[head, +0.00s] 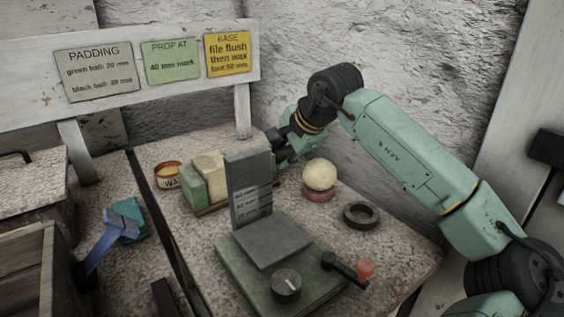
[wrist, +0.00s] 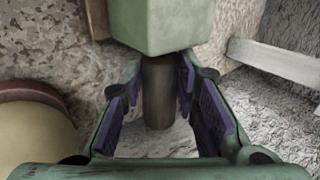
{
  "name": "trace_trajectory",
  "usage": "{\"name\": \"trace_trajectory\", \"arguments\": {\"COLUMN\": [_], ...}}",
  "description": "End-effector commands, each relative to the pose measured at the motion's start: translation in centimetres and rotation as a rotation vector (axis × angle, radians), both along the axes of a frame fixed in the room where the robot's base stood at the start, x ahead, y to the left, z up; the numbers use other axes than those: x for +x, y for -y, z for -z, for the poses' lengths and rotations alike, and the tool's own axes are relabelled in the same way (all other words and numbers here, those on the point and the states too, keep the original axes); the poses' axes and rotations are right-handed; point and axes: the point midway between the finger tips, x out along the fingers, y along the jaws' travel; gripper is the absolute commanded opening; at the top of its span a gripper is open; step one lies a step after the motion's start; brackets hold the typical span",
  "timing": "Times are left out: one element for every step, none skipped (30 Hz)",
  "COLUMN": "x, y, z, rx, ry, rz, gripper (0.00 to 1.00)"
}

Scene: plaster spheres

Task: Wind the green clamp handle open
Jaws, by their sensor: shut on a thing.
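My gripper (head: 283,147) is at the back of the bench, partly hidden behind the grey upright plate (head: 249,185). In the wrist view, its purple-padded fingers (wrist: 157,90) are closed on a brown upright cylinder (wrist: 158,92). A pale green block (wrist: 160,25) is beyond the cylinder, at the top of that view. I cannot tell whether this cylinder is the green clamp handle. No part plainly reads as a green clamp handle in the head view.
A cream ball (head: 319,174) on a reddish pad and a dark ring (head: 361,215) stand to the right of the plate. A green base with a dial (head: 286,284) and an orange-knobbed lever (head: 365,269) is in front. A wax tin (head: 168,175) and blocks stand left.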

Motion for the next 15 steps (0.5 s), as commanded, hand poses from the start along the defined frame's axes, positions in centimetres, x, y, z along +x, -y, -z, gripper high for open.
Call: {"name": "trace_trajectory", "arguments": {"x": [-0.05, -0.05, -0.05, -0.05, -0.06, -0.05, -0.05, -0.05, -0.05, -0.05, -0.05, -0.05, -0.05, -0.04, -0.04], "y": [0.04, 0.04, 0.04, 0.03, 0.03, 0.03, 0.03, 0.03, 0.03, 0.02, 0.02, 0.02, 0.02, 0.02, 0.02], "z": [0.16, 0.13, 0.09, 0.07, 0.05, 0.04, 0.04, 0.04, 0.04, 0.04, 0.04, 0.04, 0.04, 0.05, 0.05], "rx": [0.003, 0.004, 0.005, 0.005, 0.005, 0.005, 0.005, 0.005, 0.005, 0.005, 0.005, 0.005, 0.005, 0.005, 0.005], "ry": [0.002, 0.002, 0.004, 0.004, 0.005, 0.005, 0.004, 0.004, 0.004, 0.004, 0.004, 0.004, 0.004, 0.004, 0.004], "rz": [0.0, 0.0, 0.0, 0.0, 0.0, 0.0, 0.0, 0.0, 0.0, 0.0, 0.0, 0.0, 0.0, 0.0, 0.0], "gripper": [0.0, 0.0, 0.0, 0.0, 0.0, 0.0, 0.0, 0.0, 0.0, 0.0, 0.0, 0.0, 0.28, 0.3, 0.33]}}
